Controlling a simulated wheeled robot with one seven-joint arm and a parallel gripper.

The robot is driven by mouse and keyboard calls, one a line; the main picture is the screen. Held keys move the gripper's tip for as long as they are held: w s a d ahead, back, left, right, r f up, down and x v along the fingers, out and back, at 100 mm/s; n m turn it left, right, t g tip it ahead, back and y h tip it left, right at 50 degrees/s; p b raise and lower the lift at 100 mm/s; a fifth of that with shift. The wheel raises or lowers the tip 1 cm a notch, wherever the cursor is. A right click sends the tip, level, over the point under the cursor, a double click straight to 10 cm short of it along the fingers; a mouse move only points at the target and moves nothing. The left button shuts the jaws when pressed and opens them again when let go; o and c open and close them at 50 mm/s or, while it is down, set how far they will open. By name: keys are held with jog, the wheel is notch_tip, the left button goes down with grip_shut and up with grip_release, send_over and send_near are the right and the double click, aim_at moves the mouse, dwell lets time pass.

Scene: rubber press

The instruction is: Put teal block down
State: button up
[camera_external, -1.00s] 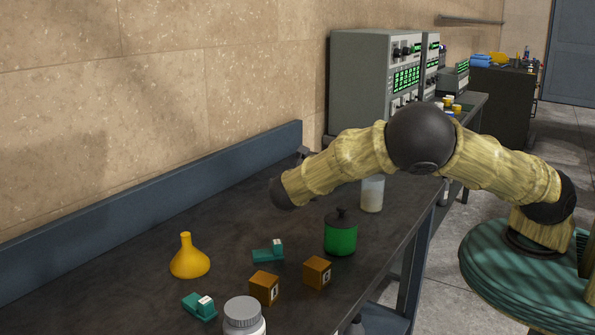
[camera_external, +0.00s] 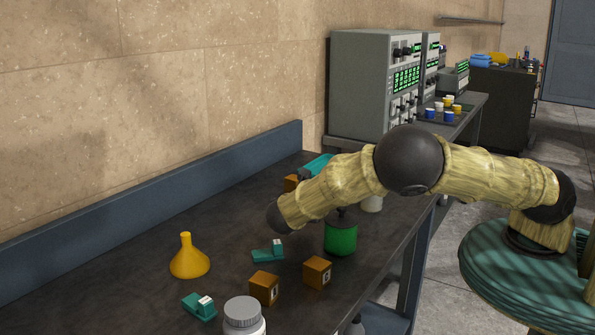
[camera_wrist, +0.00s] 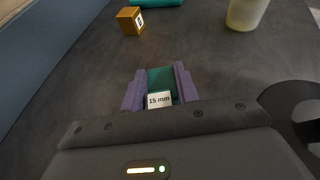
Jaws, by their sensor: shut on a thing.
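In the wrist view a teal block (camera_wrist: 161,78) with a white "15 mm" label sits between the two purple fingers of my gripper (camera_wrist: 158,82). The gripper is shut on it. Dark tabletop shows beyond the block; its height above the table is hard to tell. In the external view my arm hides the gripper and the held block. Two other teal blocks with white tops lie on the table, one near the middle (camera_external: 266,255) and one nearer the front (camera_external: 199,307).
A labelled orange-brown cube (camera_wrist: 130,20), a teal object (camera_wrist: 158,2) and a whitish cup (camera_wrist: 245,12) stand beyond the gripper. A green lidded pot (camera_external: 341,238), two brown cubes (camera_external: 264,288) (camera_external: 317,272), a yellow funnel (camera_external: 189,260) and a white jar (camera_external: 244,316) stand nearer the camera.

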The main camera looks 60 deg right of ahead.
jog(key=shift+f, duration=0.15)
jog(key=shift+f, duration=1.75)
jog(key=o, duration=1.1)
jog(key=shift+f, duration=0.1)
jog(key=b+v, duration=0.1)
jog(key=v, duration=1.1)
jog(key=shift+s, duration=0.1)
